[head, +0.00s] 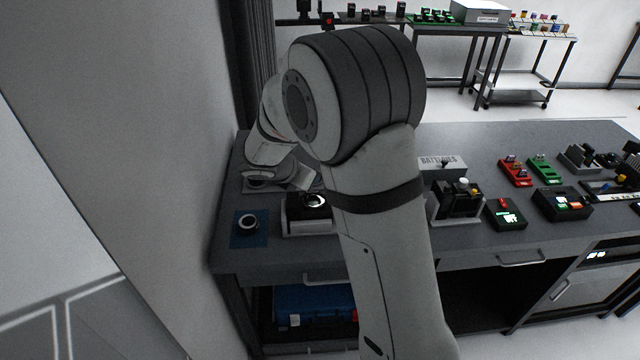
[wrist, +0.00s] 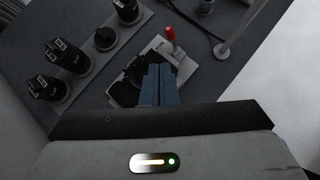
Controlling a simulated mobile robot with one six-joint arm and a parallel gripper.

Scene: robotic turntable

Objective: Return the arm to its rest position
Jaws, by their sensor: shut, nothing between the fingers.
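My gripper (wrist: 158,72) shows in the wrist view as two blue fingers pressed together, with nothing between them. Its fingertips appear in front of a grey and black device with a red-tipped lever (wrist: 170,36); I cannot tell whether they touch it. In the head view my arm rises bent through the middle of the picture, over the grey workbench (head: 290,262). The fingers cannot be made out there, and the arm hides part of the bench.
Several black cylindrical parts (wrist: 66,55) stand beside the device. On the bench are a cup (head: 248,222) on a blue mat, a box marked batteries (head: 441,165), a red module (head: 515,172) and a green module (head: 545,169). A wall (head: 150,130) stands close at left.

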